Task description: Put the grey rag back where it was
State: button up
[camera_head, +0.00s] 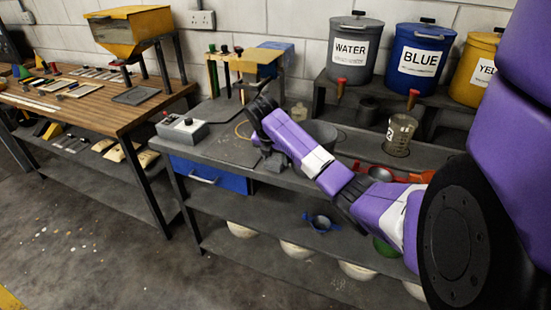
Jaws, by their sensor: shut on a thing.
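My purple and white arm reaches across the grey workbench (335,150) to its left part. My gripper (267,148), dark, is low over the bench top near the front edge, to the right of a grey control box. It is shut on a small grey piece, which looks like the grey rag (274,163). The rag is mostly hidden by the gripper and blends with the grey bench. I cannot tell whether it touches the bench top.
The control box (182,131) has a red button. Buckets for water (350,48) and blue (420,57) stand behind.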

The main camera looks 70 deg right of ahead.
jog(key=shift+f, duration=0.25)
jog(key=shift+f, duration=0.1)
jog(key=o, duration=0.9)
jog(key=p+v, duration=0.2)
jog(key=v, duration=1)
